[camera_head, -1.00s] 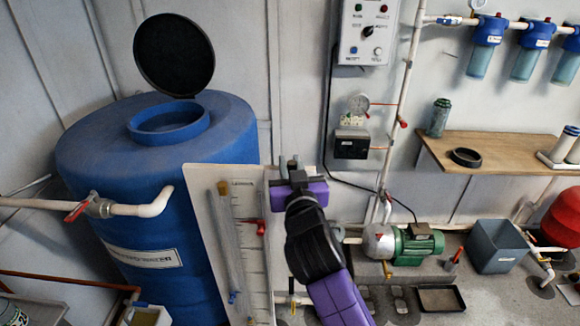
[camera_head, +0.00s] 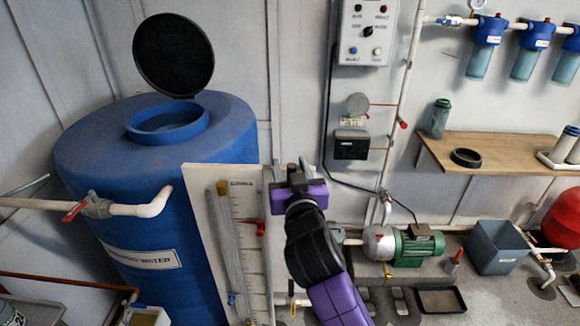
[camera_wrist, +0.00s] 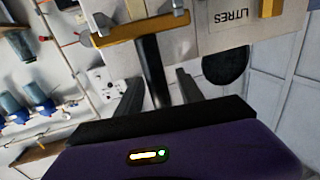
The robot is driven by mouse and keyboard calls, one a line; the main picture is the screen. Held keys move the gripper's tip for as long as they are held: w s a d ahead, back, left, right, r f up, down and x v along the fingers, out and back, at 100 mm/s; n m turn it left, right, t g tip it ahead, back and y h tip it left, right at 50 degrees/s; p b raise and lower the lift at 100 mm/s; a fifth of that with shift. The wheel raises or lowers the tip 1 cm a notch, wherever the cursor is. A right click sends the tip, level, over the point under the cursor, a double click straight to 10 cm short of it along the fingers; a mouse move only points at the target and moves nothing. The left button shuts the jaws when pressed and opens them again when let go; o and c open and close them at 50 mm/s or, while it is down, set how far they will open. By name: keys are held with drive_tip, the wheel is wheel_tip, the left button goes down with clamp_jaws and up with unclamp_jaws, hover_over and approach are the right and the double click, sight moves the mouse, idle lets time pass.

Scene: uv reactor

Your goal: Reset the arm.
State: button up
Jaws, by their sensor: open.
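My gripper (camera_head: 290,172), with purple and black parts, is in front of the right edge of a white gauge board (camera_head: 198,215). Its jaws are spread. In the wrist view, the two dark fingers (camera_wrist: 160,90) stand apart, with a dark rod (camera_wrist: 150,65) between them. The rod comes from a yellow bracket (camera_wrist: 140,28) on the board; I cannot tell whether a finger touches it. The board carries a scale marked LITRES and a clear upright tube (camera_head: 230,240). My arm runs down from the gripper to the bottom of the head view.
A blue water tank (camera_head: 90,165) with its black lid (camera_head: 174,55) raised stands left behind the board. A control box (camera_head: 365,30), a wooden shelf (camera_head: 490,150) and a green pump (camera_head: 418,246) are to the right. Pipes run along the wall.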

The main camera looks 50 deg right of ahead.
drive_tip(key=b+v, duration=0.1)
drive_tip(key=v, duration=0.6)
drive_tip(key=shift+s+a+b, duration=0.2)
drive_tip(key=shift+s+b, duration=0.05)
drive_tip(key=shift+b, duration=0.05)
